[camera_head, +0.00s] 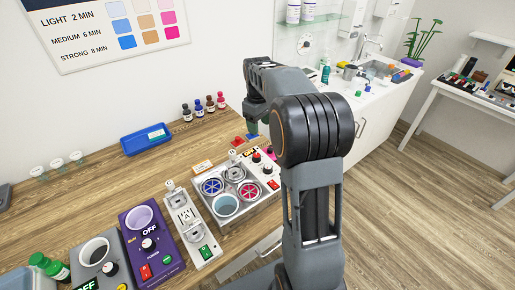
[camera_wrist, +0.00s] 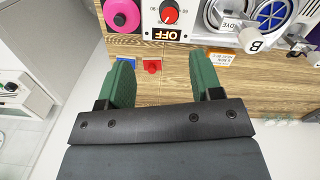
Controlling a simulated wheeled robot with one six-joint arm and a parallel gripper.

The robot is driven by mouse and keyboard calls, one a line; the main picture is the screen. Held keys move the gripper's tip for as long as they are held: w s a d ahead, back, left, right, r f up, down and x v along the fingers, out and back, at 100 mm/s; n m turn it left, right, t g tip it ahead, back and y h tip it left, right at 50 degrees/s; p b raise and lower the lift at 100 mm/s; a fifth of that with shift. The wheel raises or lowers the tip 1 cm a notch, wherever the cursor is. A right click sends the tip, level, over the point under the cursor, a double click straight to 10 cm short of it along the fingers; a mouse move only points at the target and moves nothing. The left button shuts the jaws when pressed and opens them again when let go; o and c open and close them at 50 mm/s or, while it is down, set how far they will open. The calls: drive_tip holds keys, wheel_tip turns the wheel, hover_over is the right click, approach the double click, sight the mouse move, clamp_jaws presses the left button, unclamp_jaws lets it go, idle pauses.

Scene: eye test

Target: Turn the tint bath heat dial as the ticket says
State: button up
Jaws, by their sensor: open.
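The tint bath is a light grey unit (camera_head: 258,203) with several round wells, two with blue and pink wheels, on the wooden table. In the wrist view a red dial (camera_wrist: 169,13) with a scale sits above a black "OFF" display with orange letters (camera_wrist: 165,34). A pink knob (camera_wrist: 122,16) is beside it. I cannot tell which is the heat dial.
A purple box with a dial (camera_head: 148,243), a grey box with a dial (camera_head: 110,268) and a white switch panel (camera_head: 193,228) stand left of the unit. A blue tray (camera_head: 130,147) and small bottles (camera_head: 210,103) stand behind. A chart (camera_head: 75,55) hangs on the wall.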

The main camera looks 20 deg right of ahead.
sight(257, 155)
drive_tip(key=f+n, duration=0.2)
drive_tip(key=f, duration=0.2)
drive_tip(key=f+n+p, duration=0.1)
drive_tip(key=f+n, duration=0.1)
drive_tip(key=f, duration=0.3)
drive_tip(key=a+f+n, duration=0.1)
drive_tip(key=f+n, duration=0.2)
drive_tip(key=f, duration=0.1)
drive_tip(key=shift+s+f, duration=0.2)
drive_tip(key=shift+f, duration=0.1)
drive_tip(key=c, duration=0.9)
